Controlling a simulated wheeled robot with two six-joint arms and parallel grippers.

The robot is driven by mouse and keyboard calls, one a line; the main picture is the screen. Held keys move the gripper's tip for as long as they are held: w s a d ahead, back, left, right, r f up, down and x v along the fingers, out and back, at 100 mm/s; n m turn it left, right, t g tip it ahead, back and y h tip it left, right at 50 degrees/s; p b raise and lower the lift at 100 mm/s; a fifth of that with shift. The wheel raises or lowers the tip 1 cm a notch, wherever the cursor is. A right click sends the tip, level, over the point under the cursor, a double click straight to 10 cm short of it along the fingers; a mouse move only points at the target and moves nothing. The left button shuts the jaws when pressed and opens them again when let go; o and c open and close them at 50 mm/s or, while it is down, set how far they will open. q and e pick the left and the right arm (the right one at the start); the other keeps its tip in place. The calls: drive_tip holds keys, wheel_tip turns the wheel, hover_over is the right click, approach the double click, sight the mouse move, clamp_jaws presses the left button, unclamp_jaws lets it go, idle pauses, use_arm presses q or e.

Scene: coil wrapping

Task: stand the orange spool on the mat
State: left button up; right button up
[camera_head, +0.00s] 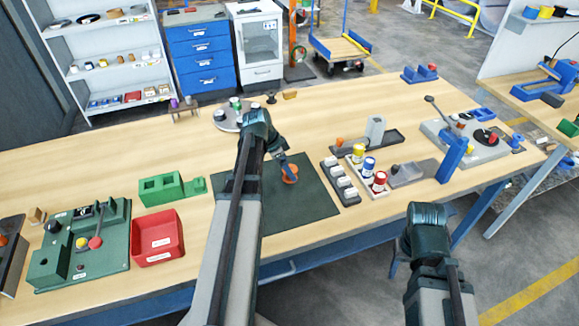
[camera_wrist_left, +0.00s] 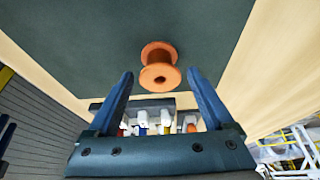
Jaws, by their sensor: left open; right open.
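The orange spool (camera_head: 290,176) is on the dark green mat (camera_head: 310,212), near its middle.
Right of the mat are a dark tray of white pieces (camera_head: 340,182) and a tray of colored spools (camera_head: 368,170). A red bin (camera_head: 158,240) and a green block (camera_head: 165,190) stand left. A round grey plate (camera_head: 228,122) is behind. The mat's front is clear.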

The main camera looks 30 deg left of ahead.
use_arm(q)
drive_tip(key=p+v, duration=0.7)
drive_tip(key=v, duration=0.2)
drive_tip(key=shift+r+p, duration=0.25)
drive_tip(key=shift+p, duration=0.15)
drive_tip(key=shift+s+a, duration=0.1)
drive_tip(key=shift+a, duration=0.05)
drive_tip(key=s+d+f+n+g+y, duration=0.1)
drive_tip(key=s+d+n+g, duration=0.15)
drive_tip(key=d, duration=1.65)
drive_tip(key=s+d+n+g+y, duration=0.1)
drive_tip(key=s+d+n+y, duration=0.1)
drive_tip(key=s+d, duration=0.9)
drive_tip(key=d+y, duration=0.1)
drive_tip(key=d, duration=0.3)
drive_tip(key=shift+f, duration=0.25)
drive_tip(key=shift+w+a+f+b, duration=0.1)
drive_tip(key=shift+f+b, duration=0.6)
drive_tip(key=shift+f, duration=0.05)
